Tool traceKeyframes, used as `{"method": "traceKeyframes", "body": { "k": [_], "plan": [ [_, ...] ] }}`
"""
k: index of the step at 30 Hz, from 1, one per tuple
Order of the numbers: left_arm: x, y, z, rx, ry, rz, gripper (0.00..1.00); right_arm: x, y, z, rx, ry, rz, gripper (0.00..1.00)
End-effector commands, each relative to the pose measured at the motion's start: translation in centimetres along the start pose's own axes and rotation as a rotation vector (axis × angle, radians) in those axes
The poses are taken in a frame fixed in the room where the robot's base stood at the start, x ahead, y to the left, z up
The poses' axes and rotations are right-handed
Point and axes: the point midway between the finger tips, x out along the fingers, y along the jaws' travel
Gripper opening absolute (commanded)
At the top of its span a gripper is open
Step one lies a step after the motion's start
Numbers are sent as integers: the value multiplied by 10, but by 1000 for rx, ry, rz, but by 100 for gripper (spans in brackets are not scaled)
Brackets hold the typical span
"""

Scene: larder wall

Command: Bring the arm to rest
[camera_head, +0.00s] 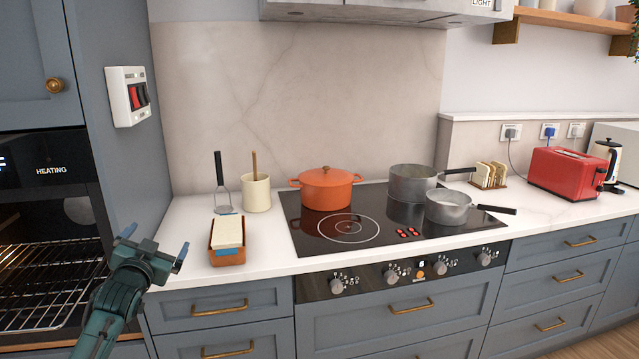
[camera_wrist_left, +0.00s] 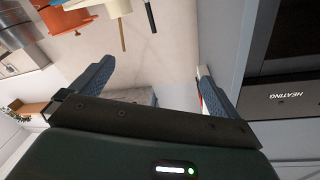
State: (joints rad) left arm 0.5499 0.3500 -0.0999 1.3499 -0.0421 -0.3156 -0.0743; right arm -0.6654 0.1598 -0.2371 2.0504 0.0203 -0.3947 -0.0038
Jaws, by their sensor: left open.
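My left gripper (camera_head: 156,242) is at the lower left of the head view, in front of the left end of the worktop and beside the oven. Its two fingers are spread apart with nothing between them. In the left wrist view the open fingers (camera_wrist_left: 152,84) also show empty, with the wall and counter items beyond them. My right gripper is in neither view.
The oven (camera_head: 45,225) reads HEATING, with wire racks visible. Near my gripper on the worktop (camera_head: 190,205) are a loaf tin (camera_head: 227,258), a spatula (camera_head: 221,185) and a cream crock (camera_head: 256,192). An orange pot (camera_head: 326,188) and two grey pans stand on the hob (camera_head: 348,228).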

Motion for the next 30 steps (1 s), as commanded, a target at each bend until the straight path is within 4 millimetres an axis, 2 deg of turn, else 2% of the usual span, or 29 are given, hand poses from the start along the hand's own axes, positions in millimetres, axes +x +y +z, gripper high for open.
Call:
{"method": "traceKeyframes", "body": {
  "k": [1,2,3,8,11,14,17,18,21,25,27,30],
  "plan": [
    [0,5,13,-111,-69,22,100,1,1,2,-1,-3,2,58],
    [-4,13,23,-152,-101,38,100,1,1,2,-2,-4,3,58],
    [-15,29,35,-136,-108,59,100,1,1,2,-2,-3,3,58],
    [-55,79,72,-133,-151,136,100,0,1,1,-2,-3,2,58],
    [-89,114,97,-140,-187,191,100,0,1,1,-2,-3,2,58],
    [-134,152,124,-156,-231,256,100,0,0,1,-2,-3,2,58],
    [-194,191,148,-186,-287,328,100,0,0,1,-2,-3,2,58],
    [-220,206,155,-201,-310,357,100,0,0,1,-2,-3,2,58],
    [-286,236,168,-246,-371,421,100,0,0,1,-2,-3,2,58],
    [-357,259,172,-304,-442,480,100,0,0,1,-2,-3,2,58],
    [-384,266,171,-330,-470,499,100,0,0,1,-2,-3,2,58],
    [-410,271,168,-354,-498,516,100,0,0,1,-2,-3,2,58]
  ]
}}
